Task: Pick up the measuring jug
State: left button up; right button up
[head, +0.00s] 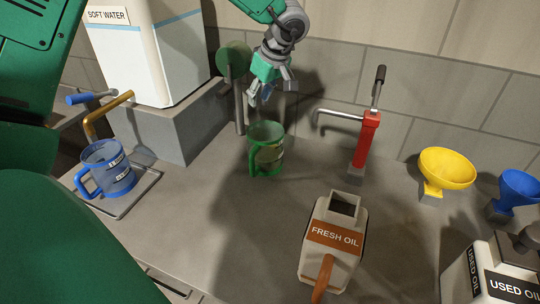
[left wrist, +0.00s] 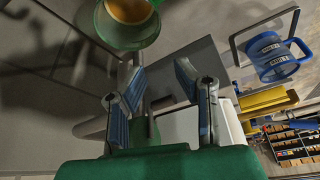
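A green see-through jug (head: 266,150) with a handle stands upright on the grey worktop in the middle of the head view. A blue see-through jug (head: 110,172) with white labels stands at the left in the head view, and at the upper right in the left wrist view (left wrist: 274,56). My left gripper (head: 271,95) is just above the green jug, apart from it, with its fingers spread and empty. The fingers also show in the left wrist view (left wrist: 157,85). My right gripper is not in view.
The blue jug stands on a wire-framed tray (head: 130,205) by a brass tap (head: 106,113). A red hand pump (head: 368,135), fresh oil can (head: 335,240), yellow funnel (head: 446,168), blue funnel (head: 518,188) and used oil can (head: 490,272) stand to the right. A white tank (head: 150,60) is behind.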

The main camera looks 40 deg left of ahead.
pick_arm(q)
jog(key=b, duration=0.6)
send_near(253, 145)
jog(key=x, duration=1)
jog(key=shift+w+a+f, duration=0.2)
jog(key=shift+a+f, duration=0.05)
jog(key=shift+f, duration=0.1)
jog(key=shift+a+f, duration=0.2)
jog(key=shift+a, duration=0.3)
jog(key=shift+c, duration=0.4)
jog(key=shift+d, duration=0.1)
grip_shut()
jog(key=shift+d+r, duration=0.25)
jog(key=shift+d, duration=0.2)
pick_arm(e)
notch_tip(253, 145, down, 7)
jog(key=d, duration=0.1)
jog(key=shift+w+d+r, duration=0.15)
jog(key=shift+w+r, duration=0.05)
